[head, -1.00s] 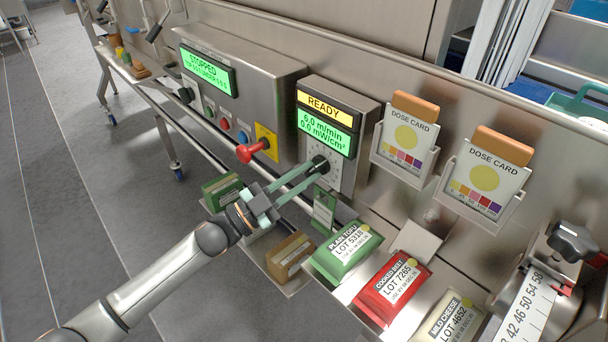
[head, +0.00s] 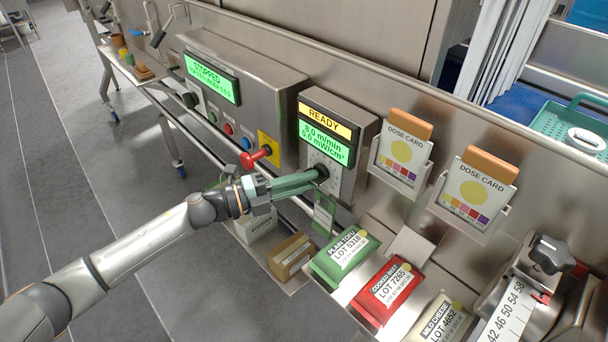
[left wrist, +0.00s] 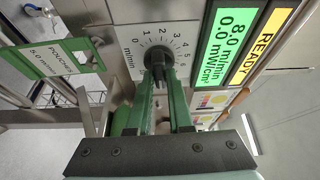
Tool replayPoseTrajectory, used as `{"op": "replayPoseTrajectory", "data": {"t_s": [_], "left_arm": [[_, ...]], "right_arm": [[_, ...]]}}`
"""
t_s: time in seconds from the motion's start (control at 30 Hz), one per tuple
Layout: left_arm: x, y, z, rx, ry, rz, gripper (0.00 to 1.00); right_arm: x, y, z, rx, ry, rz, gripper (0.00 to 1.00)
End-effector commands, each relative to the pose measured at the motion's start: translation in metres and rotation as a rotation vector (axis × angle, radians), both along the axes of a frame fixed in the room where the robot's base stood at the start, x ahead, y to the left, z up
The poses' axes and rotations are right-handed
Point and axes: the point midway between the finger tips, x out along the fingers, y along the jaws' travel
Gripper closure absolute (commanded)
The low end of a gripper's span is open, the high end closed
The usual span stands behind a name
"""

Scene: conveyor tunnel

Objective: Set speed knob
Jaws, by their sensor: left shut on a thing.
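The black speed knob (head: 323,171) sits on a dial plate marked m/min, below the lit display (head: 326,142) on the small steel control box. In the left wrist view the knob (left wrist: 158,59) stands between the green fingertips of my left gripper (left wrist: 160,84), which is shut on it. In the head view my left gripper (head: 316,180) reaches the knob from the left and partly hides it. The display also shows in the left wrist view (left wrist: 222,62) and reads 8.0 m/min, 0.0 mW/cm², with READY beside it. My right gripper is not in view.
Dose card holders (head: 400,155) are to the right. Several food packs (head: 341,254) lie below.

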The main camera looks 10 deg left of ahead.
Motion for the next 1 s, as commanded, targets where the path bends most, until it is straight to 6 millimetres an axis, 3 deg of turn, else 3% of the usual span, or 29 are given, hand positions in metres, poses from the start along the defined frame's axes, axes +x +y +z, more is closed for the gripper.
{"op": "replayPoseTrajectory", "data": {"t_s": [0.4, 1.0], "left_arm": [[0.0, 0.0, 0.003, 0.229, -0.15, 0.0, 1.0], [0.0, 0.0, 0.001, 0.295, -0.195, 0.0, 1.0]], "right_arm": [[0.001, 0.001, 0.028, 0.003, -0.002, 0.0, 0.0], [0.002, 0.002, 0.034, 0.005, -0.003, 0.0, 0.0]]}}
